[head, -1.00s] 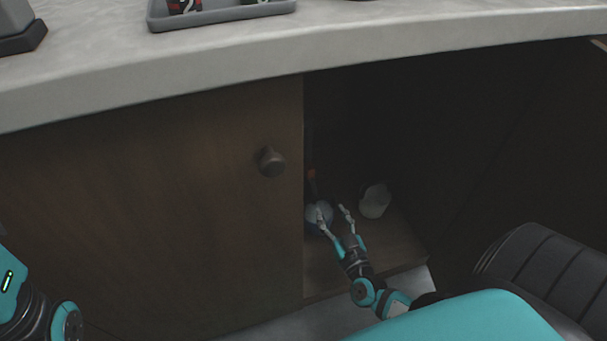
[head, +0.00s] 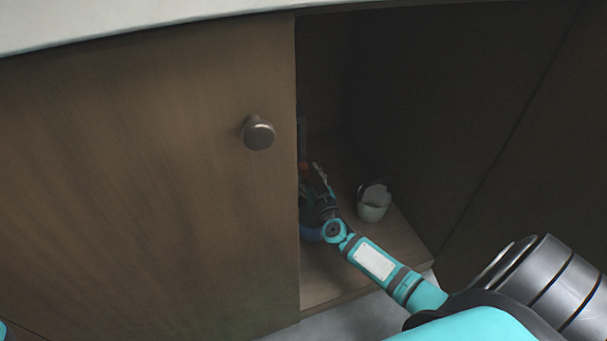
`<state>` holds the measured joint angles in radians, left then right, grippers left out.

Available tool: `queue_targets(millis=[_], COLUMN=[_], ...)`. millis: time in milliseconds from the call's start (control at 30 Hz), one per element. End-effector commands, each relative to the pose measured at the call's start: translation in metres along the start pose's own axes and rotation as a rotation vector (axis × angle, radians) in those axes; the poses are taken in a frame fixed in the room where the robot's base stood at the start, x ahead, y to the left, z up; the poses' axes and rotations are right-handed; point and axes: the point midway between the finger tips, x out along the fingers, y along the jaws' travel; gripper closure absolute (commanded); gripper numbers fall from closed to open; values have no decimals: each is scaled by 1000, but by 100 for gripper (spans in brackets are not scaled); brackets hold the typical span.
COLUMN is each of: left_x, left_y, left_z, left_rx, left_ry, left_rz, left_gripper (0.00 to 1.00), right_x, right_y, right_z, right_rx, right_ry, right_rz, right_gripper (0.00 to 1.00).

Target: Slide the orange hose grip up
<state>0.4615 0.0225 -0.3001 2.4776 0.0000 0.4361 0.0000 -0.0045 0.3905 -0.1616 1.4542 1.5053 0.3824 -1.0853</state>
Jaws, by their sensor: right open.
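The orange hose grip (head: 304,167) shows as a small dim orange patch inside the dark cabinet, just beside the edge of the wooden door. My right gripper (head: 318,175) reaches into the cabinet right at the grip; its fingers are open and partly lost in shadow and behind my wrist. I cannot tell whether a finger touches the grip. A bluish rounded object (head: 311,234) sits below, mostly hidden by my right wrist and the door. My left gripper is out of view.
The wooden door (head: 150,180) with a round knob (head: 258,132) covers the left of the cabinet. A whitish cup-like container (head: 374,202) stands on the cabinet floor (head: 395,240), right of my wrist. The countertop (head: 120,20) edge runs above.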

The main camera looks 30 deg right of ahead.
Motion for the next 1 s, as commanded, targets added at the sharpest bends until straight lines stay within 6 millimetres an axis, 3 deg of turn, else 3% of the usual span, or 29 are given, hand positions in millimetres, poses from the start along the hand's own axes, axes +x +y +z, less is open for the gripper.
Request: queue_targets(millis=[200, 500, 867, 1000], left_x=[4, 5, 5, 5], left_y=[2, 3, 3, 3], left_z=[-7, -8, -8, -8], left_rx=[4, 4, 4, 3], left_ry=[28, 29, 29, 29], left_rz=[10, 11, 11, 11], left_gripper=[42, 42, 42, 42], right_x=[20, 22, 21, 21], right_y=[0, 0, 0, 0], right_z=[2, 0, 0, 0], right_rx=[0, -1, 0, -1], right_ry=[-1, -1, -1, -1], right_rz=[0, 0, 0, 0], right_gripper=[54, 54, 100, 100])
